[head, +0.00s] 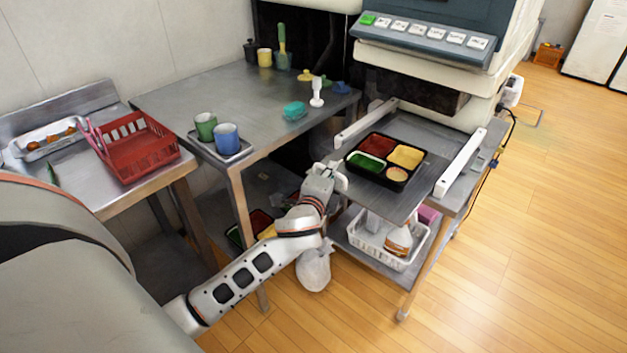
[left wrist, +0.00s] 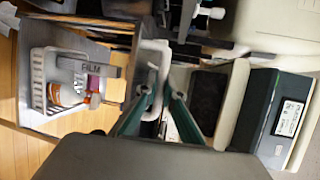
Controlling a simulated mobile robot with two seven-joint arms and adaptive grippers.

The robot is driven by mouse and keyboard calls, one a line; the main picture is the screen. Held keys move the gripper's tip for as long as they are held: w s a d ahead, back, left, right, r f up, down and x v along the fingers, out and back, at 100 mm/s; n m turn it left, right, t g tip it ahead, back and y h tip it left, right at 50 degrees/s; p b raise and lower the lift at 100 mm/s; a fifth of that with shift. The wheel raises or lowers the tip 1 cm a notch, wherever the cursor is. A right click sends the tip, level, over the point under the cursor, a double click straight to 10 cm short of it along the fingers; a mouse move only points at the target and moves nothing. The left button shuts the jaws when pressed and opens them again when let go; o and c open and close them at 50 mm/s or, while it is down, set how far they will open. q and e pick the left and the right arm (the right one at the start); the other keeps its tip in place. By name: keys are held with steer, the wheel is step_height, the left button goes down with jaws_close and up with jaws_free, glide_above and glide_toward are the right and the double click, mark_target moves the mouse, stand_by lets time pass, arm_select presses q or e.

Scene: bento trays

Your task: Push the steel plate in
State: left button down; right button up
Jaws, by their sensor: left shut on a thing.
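The steel plate (head: 400,203) sticks out at the front of the machine, between two white side rails. A black bento tray (head: 397,177) with red, yellow and green compartments and a small round cup lies on it. My left gripper (head: 338,178) is at the plate's front left corner. In the left wrist view, its teal fingers (left wrist: 157,100) are closed around a white loop handle (left wrist: 154,56). Where the handle joins the plate is hard to make out. My right gripper is not in view.
The machine with a button panel (head: 425,32) stands behind the plate. White rails (head: 461,162) flank it. A white basket (head: 388,243) with bottles sits on the shelf below. The steel table (head: 235,105) at left holds cups on a small tray.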

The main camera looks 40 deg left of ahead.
arm_select(q)
glide_toward(368, 140)
steer(key=w+a+f, duration=0.3)
steer(key=shift+w+a, duration=0.3)
steer(key=shift+a, duration=0.05)
steer(key=w, duration=0.2)
steer(key=w+b, duration=0.1)
steer(key=w, duration=0.2)
steer(key=shift+d, duration=0.2)
steer(key=shift+w, duration=0.25)
steer(key=shift+w+r, duration=0.1)
steer(key=shift+r, duration=0.1)
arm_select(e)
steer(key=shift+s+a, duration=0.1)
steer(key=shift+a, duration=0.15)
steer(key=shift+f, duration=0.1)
arm_select(q)
steer(key=c, duration=2.6)
jaws_free()
steer(key=shift+r, duration=0.1)
steer(key=shift+o, duration=0.9)
steer(key=shift+w+f, duration=0.25)
steer(key=shift+s, duration=0.1)
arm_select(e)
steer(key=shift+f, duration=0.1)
arm_select(q)
steer(key=shift+s, duration=0.1)
